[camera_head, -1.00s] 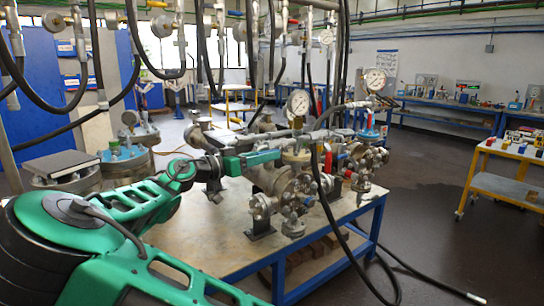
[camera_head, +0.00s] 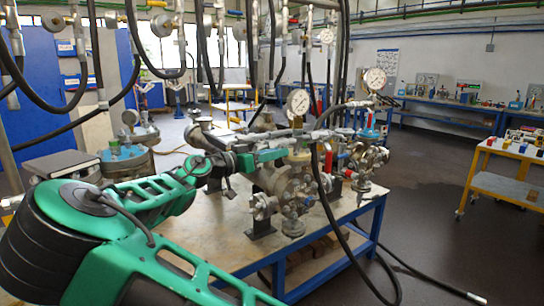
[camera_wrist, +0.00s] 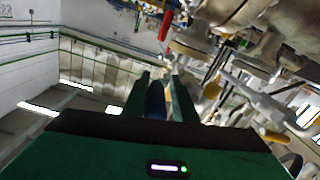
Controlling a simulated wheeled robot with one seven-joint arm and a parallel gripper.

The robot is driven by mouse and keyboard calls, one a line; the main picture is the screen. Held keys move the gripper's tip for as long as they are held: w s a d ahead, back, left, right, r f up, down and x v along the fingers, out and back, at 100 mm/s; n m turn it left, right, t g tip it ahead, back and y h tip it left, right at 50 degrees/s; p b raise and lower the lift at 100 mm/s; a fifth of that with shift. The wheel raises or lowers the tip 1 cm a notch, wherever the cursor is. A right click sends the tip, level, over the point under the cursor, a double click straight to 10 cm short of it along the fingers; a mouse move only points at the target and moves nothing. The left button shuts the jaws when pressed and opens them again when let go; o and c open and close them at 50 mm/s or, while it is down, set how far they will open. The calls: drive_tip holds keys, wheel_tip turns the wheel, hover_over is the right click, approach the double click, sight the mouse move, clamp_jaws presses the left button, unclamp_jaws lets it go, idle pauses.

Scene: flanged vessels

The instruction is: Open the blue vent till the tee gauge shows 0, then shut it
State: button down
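My gripper (camera_head: 268,156) is at the piping above the table, left of the red handle (camera_head: 328,161). In the wrist view its two green fingers (camera_wrist: 160,92) stand apart, with a dark blue piece (camera_wrist: 156,100) between them. I cannot tell whether they press on it or whether it is the vent handle. One round white dial gauge (camera_head: 298,102) stands above the gripper's tip, another (camera_head: 376,79) farther right; I cannot tell which is the tee gauge, and their readings are too small. A blue-topped fitting (camera_head: 370,133) sits below the right gauge.
The flanged vessels and pipes stand on a blue-framed table (camera_head: 208,235). Black hoses (camera_head: 325,210) hang in front of it. A blue-topped vessel (camera_head: 126,158) stands at the left. A yellow cart (camera_head: 500,188) is at the right, with open floor between.

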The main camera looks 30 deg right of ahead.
drive_tip(key=shift+s+d, duration=0.15)
drive_tip(key=shift+s, duration=0.05)
drive_tip(key=shift+d+f+h, duration=0.15)
drive_tip(key=shift+f+h, duration=0.05)
drive_tip(key=shift+h, duration=0.6)
drive_tip(key=shift+d+f+h, duration=0.2)
drive_tip(key=shift+f+h, duration=0.15)
drive_tip(key=shift+h, duration=0.9)
drive_tip(key=shift+d+f+h, duration=0.25)
drive_tip(key=shift+f+h, duration=0.15)
drive_tip(key=shift+h, duration=0.8)
drive_tip(key=shift+d+f+h, duration=0.2)
drive_tip(key=shift+f+h, duration=0.15)
drive_tip(key=shift+h, duration=0.9)
drive_tip(key=shift+s+m, duration=0.1)
drive_tip(key=shift+m, duration=0.2)
drive_tip(key=c, duration=1.6)
unclamp_jaws()
drive_tip(key=shift+s+r, duration=0.1)
drive_tip(key=shift+w+f, duration=0.2)
